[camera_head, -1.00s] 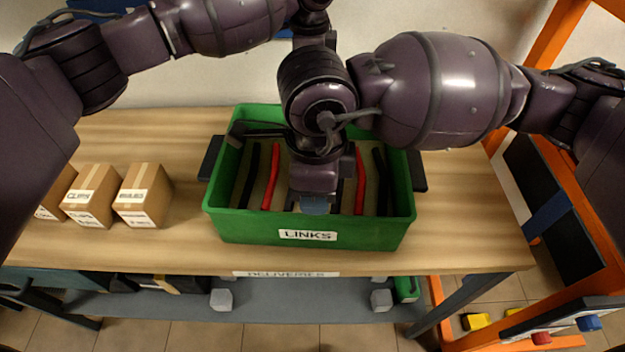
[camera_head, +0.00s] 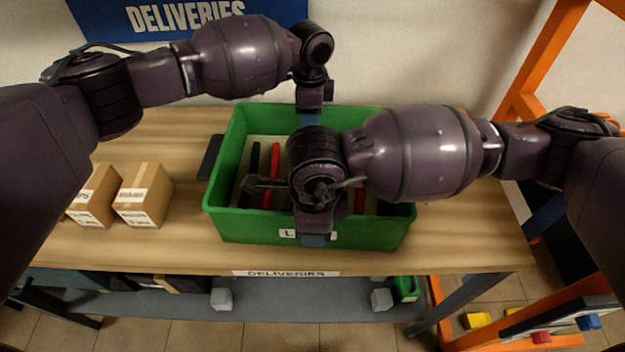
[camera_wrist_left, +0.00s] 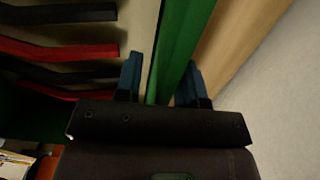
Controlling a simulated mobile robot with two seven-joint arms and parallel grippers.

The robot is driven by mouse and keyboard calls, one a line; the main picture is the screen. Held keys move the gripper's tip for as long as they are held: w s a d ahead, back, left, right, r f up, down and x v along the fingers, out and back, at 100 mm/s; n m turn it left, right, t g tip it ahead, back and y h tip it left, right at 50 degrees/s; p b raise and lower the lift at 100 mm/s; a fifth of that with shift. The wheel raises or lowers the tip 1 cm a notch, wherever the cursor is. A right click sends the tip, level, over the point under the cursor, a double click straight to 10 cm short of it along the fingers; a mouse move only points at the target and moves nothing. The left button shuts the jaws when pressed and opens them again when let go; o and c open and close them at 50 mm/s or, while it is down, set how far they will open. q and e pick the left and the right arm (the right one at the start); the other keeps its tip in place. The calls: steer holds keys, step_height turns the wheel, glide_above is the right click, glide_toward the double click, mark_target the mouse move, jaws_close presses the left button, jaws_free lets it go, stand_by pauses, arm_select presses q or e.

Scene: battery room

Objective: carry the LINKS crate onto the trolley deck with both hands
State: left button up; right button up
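The green LINKS crate (camera_head: 228,224) stands on a wooden table, with red and black link bars lying in it and a dark handle on its left end. My left gripper (camera_head: 310,118) is at the crate's far wall. In the left wrist view its two blue fingers (camera_wrist_left: 160,80) stand apart on either side of the green wall (camera_wrist_left: 180,40), with gaps showing. My right gripper (camera_head: 313,239) is over the near wall, in front of the label and partly covering it. Its finger opening is hidden from above. I cannot make out a trolley deck.
Cardboard boxes (camera_head: 143,195) stand on the table (camera_head: 185,240) left of the crate. A grey lower shelf (camera_head: 300,300) runs underneath. An orange frame (camera_head: 545,55) rises at the right. A wall with a blue DELIVERIES sign (camera_head: 185,15) is close behind the table.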

arm_select(q)
jaws_close()
arm_select(e)
jaws_close()
arm_select(q)
steer(key=shift+r, duration=0.1)
stand_by(1.1)
